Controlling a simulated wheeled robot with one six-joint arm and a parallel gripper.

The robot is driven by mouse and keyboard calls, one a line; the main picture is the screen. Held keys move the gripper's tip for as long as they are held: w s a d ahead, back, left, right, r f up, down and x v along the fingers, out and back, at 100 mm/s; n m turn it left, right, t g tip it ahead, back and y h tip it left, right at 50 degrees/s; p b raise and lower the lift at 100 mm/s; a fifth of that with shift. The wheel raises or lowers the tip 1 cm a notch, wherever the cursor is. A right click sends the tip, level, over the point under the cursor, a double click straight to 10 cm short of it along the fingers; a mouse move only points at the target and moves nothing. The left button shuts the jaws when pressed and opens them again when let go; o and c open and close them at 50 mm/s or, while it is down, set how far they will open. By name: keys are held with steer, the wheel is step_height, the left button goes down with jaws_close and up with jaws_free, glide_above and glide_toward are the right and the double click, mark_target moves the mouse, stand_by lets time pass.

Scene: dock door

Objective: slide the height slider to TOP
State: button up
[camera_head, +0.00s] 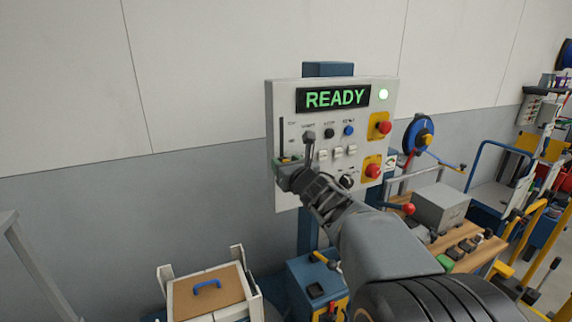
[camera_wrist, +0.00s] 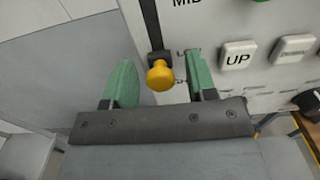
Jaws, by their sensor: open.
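The height slider's yellow knob (camera_wrist: 160,75) sits on a dark carrier at the lower end of its black vertical slot (camera_wrist: 150,22), beside a partly hidden label that starts with L. The label MID stands higher up, to the right of the slot. In the head view the slot (camera_head: 281,133) runs down the left side of the white panel (camera_head: 290,95). My gripper (camera_wrist: 160,62) is open, its green fingers on either side of the knob with a visible gap on each side. In the head view my gripper (camera_head: 288,161) is at the slot's lower end and hides the knob.
The panel also has a green READY display (camera_head: 333,98), a lever (camera_head: 309,142), white buttons including UP (camera_wrist: 237,56), and red stop buttons (camera_head: 383,128). A white crate (camera_head: 168,282) stands low at left. A cluttered bench (camera_head: 465,232) is at right. The wall left of the panel is clear.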

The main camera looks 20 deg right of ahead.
jaws_close()
stand_by(0.4)
